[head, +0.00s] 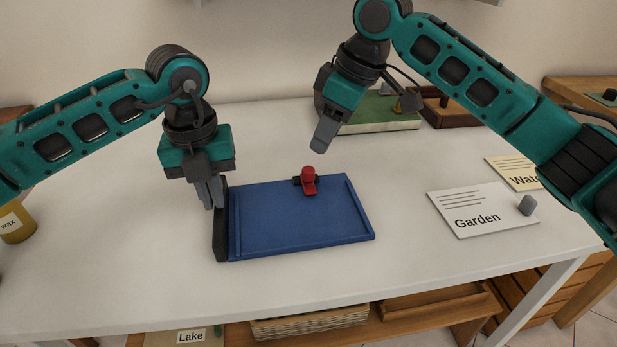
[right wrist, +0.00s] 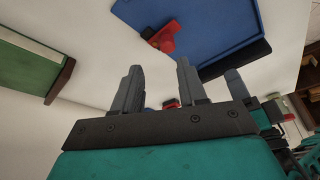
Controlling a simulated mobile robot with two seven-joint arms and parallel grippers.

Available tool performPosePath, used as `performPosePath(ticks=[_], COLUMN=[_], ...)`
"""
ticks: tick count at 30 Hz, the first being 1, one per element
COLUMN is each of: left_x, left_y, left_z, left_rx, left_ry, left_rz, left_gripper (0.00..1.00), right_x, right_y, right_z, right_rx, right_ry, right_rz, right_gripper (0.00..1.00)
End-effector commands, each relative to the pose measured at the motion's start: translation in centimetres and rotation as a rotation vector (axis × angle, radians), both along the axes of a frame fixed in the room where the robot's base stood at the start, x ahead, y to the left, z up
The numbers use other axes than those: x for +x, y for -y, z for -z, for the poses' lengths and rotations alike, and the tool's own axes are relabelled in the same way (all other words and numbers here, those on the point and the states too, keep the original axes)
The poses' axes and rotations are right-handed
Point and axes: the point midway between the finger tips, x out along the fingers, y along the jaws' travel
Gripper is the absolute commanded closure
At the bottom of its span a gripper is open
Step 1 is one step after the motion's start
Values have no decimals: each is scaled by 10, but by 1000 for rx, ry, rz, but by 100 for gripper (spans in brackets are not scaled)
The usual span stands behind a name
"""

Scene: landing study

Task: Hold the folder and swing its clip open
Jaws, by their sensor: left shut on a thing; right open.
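The blue folder (head: 300,222) lies flat on the white table with a black spine (head: 221,235) along its left side. A red clip (head: 308,181) on a dark mount sits at the folder's far edge. My left gripper (head: 214,197) is shut on the black spine at its far end. My right gripper (head: 322,138) is open and empty, above and beyond the clip. In the right wrist view, its fingers (right wrist: 157,92) stand apart, with the red clip (right wrist: 160,38) and blue folder (right wrist: 205,25) beyond them.
A green book (head: 380,114) and a brown wooden object (head: 447,112) stand at the back. A wax jar (head: 17,226) stands far left. The front table is clear.

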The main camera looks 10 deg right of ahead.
Motion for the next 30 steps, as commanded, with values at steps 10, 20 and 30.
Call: performPosePath(ticks=[10, 20, 30], left_x=[-5, -5, -5], left_y=[-5, -5, -5], left_z=[24, 24, 24], left_rx=[28, 28, 28], left_ry=[-30, -30, -30], left_rz=[-5, -6, -6], left_gripper=[100, 100, 100], right_x=[-10, -4, -2], right_y=[-13, -23, -26], right_z=[20, 57, 68], right_rx=[-43, -40, -40], right_ry=[-31, -29, -26], right_rz=[-63, -59, -59], right_gripper=[58, 58, 58])
